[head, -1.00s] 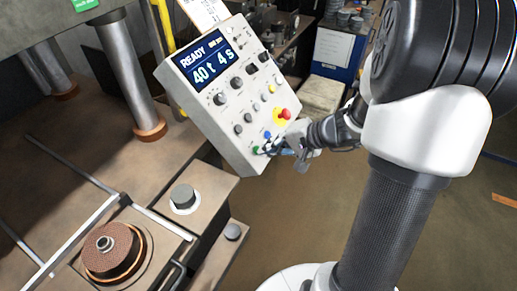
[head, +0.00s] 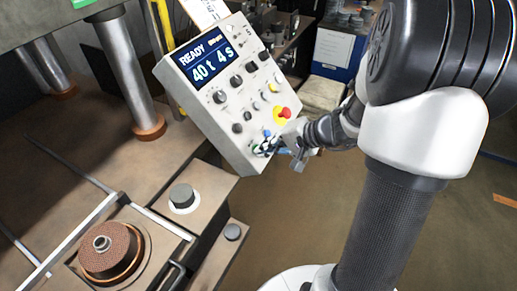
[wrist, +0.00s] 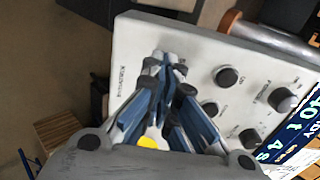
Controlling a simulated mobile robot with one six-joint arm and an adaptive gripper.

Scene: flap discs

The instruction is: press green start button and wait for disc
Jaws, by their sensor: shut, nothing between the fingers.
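The control panel (head: 205,110) is a tilted pale box with a display (head: 210,62) reading "READY 40 t 4 s". My gripper (head: 262,149) is shut and empty, with its fingertips at the panel's lower end, where a bit of green (head: 256,149) shows beside them. I cannot tell whether they touch the green button. In the wrist view the blue-grey fingers (wrist: 165,65) lie over the white panel face (wrist: 200,50), and the green button is hidden. A brown flap disc (head: 108,262) sits on the press's lower fixture, around a metal centre post.
A red emergency stop (head: 284,112) on a yellow ring is just above my gripper. Several dark knobs (head: 219,97) cover the panel. A steel press column (head: 125,75) stands to the left. The floor (head: 290,215) below the panel is clear.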

